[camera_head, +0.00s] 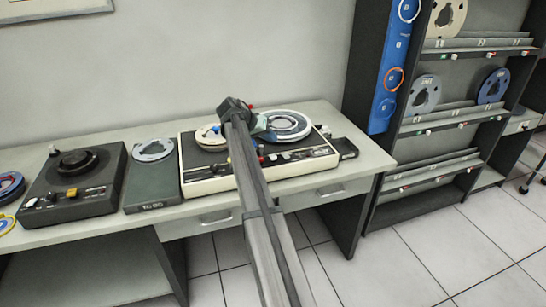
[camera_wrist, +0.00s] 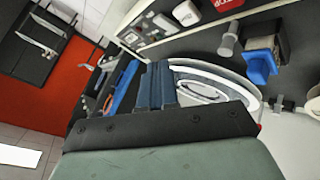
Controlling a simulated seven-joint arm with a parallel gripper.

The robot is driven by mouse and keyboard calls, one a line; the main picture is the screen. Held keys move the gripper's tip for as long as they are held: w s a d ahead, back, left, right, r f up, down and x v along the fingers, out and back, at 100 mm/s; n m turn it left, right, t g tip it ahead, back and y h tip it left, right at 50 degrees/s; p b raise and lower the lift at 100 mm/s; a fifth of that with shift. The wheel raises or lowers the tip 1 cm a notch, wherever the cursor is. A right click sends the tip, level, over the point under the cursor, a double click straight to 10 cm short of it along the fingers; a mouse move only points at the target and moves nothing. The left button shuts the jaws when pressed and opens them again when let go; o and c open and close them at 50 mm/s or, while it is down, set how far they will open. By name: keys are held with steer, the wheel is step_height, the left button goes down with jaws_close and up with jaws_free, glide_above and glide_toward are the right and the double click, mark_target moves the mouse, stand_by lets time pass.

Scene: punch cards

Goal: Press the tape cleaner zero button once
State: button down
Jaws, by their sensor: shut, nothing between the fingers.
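A cream-sided machine with a dark top (camera_head: 192,160) stands on the desk, with a large reel (camera_head: 290,124) on its right and a smaller one on its left. It appears to be the tape cleaner; no label is readable. Its front control strip (camera_head: 300,155) carries small controls; I cannot tell which is the zero button. My gripper (camera_head: 258,125) is above the machine, beside the large reel, and partly hidden by my arm. In the wrist view its blue fingers (camera_wrist: 163,82) are together and empty, overlapping the reel (camera_wrist: 205,88). Contact cannot be told. Light buttons (camera_wrist: 187,13) show at top.
A blue block (camera_wrist: 262,66) and grey post (camera_wrist: 229,42) rise from the machine's top. A black device (camera_head: 72,180) and dark box (camera_head: 152,185) stand left; a small black box (camera_head: 345,148) stands right. A reel rack (camera_head: 440,130) is at right.

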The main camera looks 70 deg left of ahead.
mark_target(275, 155)
steer(key=shift+f, duration=2.15)
steer(key=shift+f, duration=0.1)
stand_by(0.3)
steer(key=shift+f, duration=0.3)
steer(key=shift+f, duration=0.85)
stand_by(1.3)
steer(key=shift+r, duration=1.3)
steer(key=shift+r, duration=2.5)
